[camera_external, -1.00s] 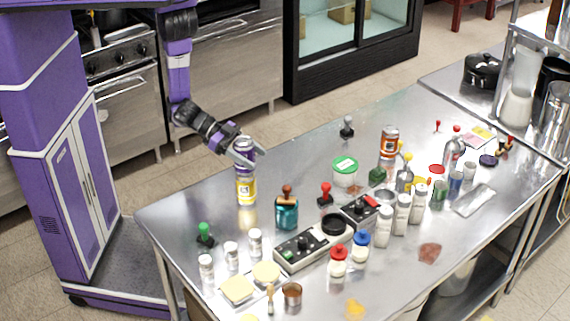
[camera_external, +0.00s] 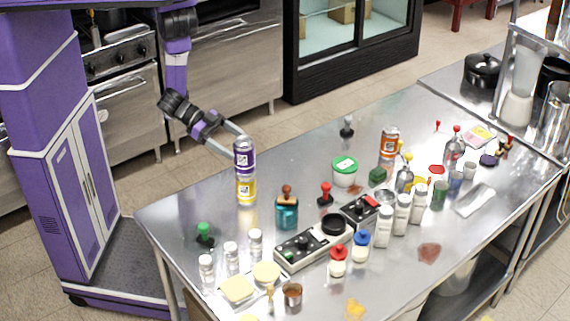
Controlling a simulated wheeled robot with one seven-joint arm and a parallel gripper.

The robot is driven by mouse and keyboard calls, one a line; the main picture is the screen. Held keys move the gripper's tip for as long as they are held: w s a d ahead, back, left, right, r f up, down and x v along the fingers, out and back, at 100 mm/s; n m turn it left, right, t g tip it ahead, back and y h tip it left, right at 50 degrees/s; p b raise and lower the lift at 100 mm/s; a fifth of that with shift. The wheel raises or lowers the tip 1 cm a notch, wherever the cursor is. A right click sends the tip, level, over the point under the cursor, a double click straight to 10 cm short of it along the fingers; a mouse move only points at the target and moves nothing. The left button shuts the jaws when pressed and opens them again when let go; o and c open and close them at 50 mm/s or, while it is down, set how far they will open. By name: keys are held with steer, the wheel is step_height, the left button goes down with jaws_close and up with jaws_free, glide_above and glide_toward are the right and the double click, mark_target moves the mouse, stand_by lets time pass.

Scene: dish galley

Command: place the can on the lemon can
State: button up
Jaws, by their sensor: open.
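A purple can (camera_external: 244,156) stands upright on top of the yellow lemon can (camera_external: 246,190), near the left end of the steel table. The two look stacked in line. My gripper (camera_external: 237,143) is open, with its fingers behind and to the left of the purple can's upper part. I cannot tell whether a finger still touches the can. Part of the fingers is hidden behind the can.
The steel table (camera_external: 300,165) is clear behind the cans. A teal jar (camera_external: 287,210) stands to their right and a green-handled stamp (camera_external: 204,234) stands in front to the left. An orange can (camera_external: 389,143) and a green-lidded tub (camera_external: 345,171) stand farther right.

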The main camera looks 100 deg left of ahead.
steer(key=p+v, duration=0.3)
steer(key=v, duration=0.2)
steer(key=w+a+f+m+g, duration=0.1)
steer(key=w+a+f+g, duration=0.1)
steer(key=a+f, duration=0.8)
steer(key=s+a+r+n+t+y, duration=0.2)
steer(key=a+r, duration=0.1)
steer(key=a, duration=0.5)
steer(key=s+a+r+n+t+y, duration=0.1)
steer(key=s+a+r+n+y, duration=0.1)
steer(key=a, duration=0.6)
steer(key=shift+s+r+n+t, duration=0.3)
steer(key=shift+s+r+t, duration=0.1)
steer(key=shift+s+r, duration=0.4)
steer(key=shift+d, duration=0.1)
